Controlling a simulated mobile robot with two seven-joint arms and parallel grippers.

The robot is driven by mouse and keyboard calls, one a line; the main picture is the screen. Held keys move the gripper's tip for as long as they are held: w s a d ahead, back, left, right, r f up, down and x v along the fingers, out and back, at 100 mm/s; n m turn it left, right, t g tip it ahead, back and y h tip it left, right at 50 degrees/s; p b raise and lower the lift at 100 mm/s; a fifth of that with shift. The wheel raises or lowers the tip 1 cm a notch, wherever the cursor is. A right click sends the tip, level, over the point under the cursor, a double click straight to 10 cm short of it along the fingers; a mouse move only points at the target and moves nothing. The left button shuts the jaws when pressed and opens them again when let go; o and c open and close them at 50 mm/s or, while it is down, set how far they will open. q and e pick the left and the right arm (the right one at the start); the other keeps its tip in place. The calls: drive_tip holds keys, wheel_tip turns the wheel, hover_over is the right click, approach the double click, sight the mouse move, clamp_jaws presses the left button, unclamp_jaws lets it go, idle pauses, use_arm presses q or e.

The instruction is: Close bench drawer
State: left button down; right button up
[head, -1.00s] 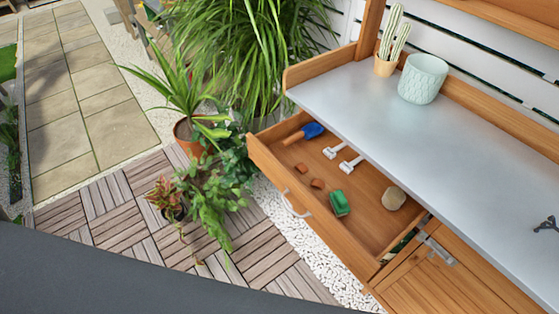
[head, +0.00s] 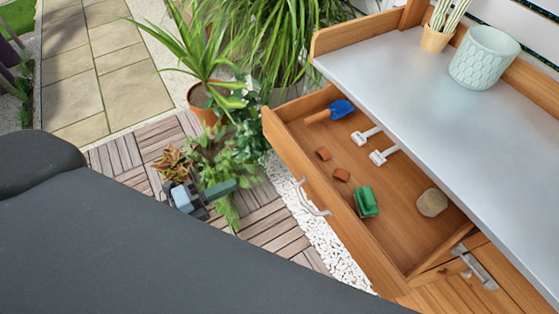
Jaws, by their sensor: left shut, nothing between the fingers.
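The bench drawer (head: 340,231) stands pulled out from under the grey bench top, its inside open to view. Its silver handle (head: 312,199) sits on the front panel. My left gripper (head: 233,186) is to the left of the drawer front, apart from the handle, over the deck tiles in the picture. Its fingers are shut with nothing between them and point right, toward the handle. My right gripper is not in view.
The drawer holds a blue trowel (head: 341,109), white labels, terracotta pieces, a green item (head: 366,202) and a stone (head: 432,203). A cactus pot and a pale green pot (head: 484,58) stand on the bench top (head: 420,90). Potted plants (head: 210,100) stand left of the drawer.

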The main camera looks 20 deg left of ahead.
sight(289, 156)
use_arm(q)
drive_tip(key=p+x, duration=0.2)
drive_tip(key=x, duration=1.1)
drive_tip(key=shift+r, duration=0.15)
drive_tip(key=shift+w+d, duration=0.35)
drive_tip(key=shift+w, duration=0.05)
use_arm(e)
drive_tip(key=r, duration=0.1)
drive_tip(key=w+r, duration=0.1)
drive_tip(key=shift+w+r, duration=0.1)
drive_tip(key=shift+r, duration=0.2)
use_arm(q)
drive_tip(key=shift+w, duration=0.1)
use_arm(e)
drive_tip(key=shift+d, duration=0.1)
